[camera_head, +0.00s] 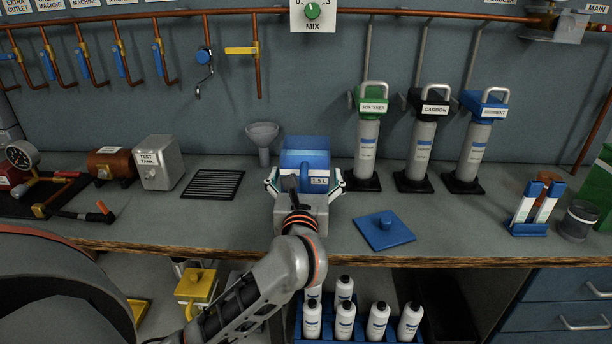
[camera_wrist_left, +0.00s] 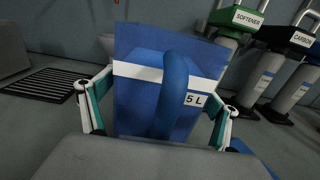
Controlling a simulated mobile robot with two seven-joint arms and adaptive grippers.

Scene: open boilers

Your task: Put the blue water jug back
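The blue water jug (camera_head: 305,155) has a white band with a litre label and a rounded handle facing me. It is at the middle of the counter, right of a grey funnel. My left gripper (camera_head: 305,184) is at the jug, with one finger on each side of it. The left wrist view shows the jug (camera_wrist_left: 150,75) between the green-padded fingers (camera_wrist_left: 158,108), very close to both pads. I cannot tell whether the pads press on it. The jug's base is hidden behind the gripper, so I cannot tell whether it touches the counter. My right gripper is not in view.
A flat blue lid with a knob (camera_head: 385,230) lies right of the jug. Three filter cylinders (camera_head: 421,145) stand behind it. A black grate (camera_head: 213,184) and a test tank (camera_head: 159,162) are left. White bottles (camera_head: 377,321) stand below the counter edge.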

